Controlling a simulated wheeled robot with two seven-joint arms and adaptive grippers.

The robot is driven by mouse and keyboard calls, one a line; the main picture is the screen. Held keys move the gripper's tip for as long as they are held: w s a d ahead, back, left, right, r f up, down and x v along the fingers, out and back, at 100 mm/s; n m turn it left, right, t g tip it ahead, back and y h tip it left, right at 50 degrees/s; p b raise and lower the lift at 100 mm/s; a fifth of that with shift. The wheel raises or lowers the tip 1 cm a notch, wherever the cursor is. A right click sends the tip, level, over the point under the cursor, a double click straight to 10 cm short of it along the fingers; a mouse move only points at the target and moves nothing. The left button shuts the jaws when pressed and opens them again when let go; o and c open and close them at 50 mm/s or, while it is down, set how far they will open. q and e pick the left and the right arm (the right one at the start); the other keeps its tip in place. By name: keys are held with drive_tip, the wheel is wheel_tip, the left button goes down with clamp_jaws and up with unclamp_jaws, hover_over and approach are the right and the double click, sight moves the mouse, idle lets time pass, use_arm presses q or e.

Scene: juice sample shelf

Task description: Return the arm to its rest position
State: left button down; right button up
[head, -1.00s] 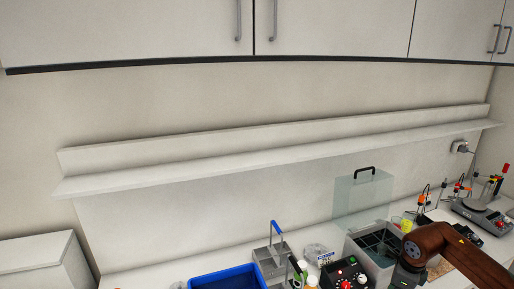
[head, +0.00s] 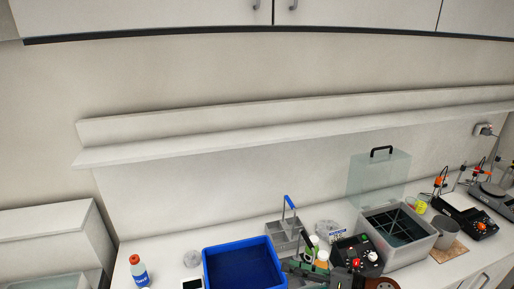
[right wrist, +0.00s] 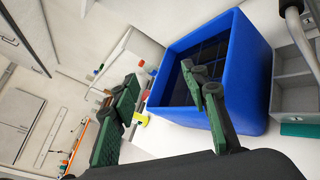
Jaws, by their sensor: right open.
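My right gripper (head: 304,268) is at the bottom of the head view, just right of the blue bin, with part of my brown arm at the lower edge. In the right wrist view its two green-and-black fingers (right wrist: 160,78) stand apart with nothing between them. The blue bin (head: 207,271) also shows in the right wrist view (right wrist: 256,98), behind the right-hand finger. I cannot tell whether that finger touches the bin. My left gripper is not in view.
A bottle with an orange cap (head: 139,271) stands left of the bin. A grey caddy (head: 282,241), a black device with knobs (head: 352,247) and a grey water bath (head: 425,244) stand to the right. The long wall shelf (head: 300,140) is empty.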

drive_tip(key=w+d+m+t+h, duration=0.3)
drive_tip(key=d+m+t+h, duration=0.7)
drive_tip(key=m, duration=1.1)
drive_tip(key=s+d+f+m+g+h, duration=0.3)
drive_tip(key=s+d+f+m, duration=0.25)
drive_tip(key=d+f, duration=0.3)
drive_tip(key=s+d+f+m+g+h, duration=0.2)
drive_tip(key=s+d+f+m+h, duration=0.15)
drive_tip(key=d+f+m, duration=0.45)
drive_tip(key=s+a+f+m+g+y, duration=0.1)
drive_tip(key=s+f+m+g, duration=0.3)
drive_tip(key=s+f, duration=0.6)
drive_tip(key=s+a+f+m+g+y, duration=0.15)
drive_tip(key=s+f+g, duration=0.4)
drive_tip(key=s, duration=0.85)
wheel_tip(320, 180, down, 31)
drive_tip(key=s+a+g, duration=0.1)
drive_tip(key=s, duration=0.2)
drive_tip(key=s+f+n+g, duration=0.1)
drive_tip(key=s+f, duration=1.6)
drive_tip(key=s, duration=0.1)
drive_tip(key=shift+s+a+f+b, duration=0.25)
drive_tip(key=shift+s+f+b, duration=0.1)
drive_tip(key=shift+f+b, duration=0.05)
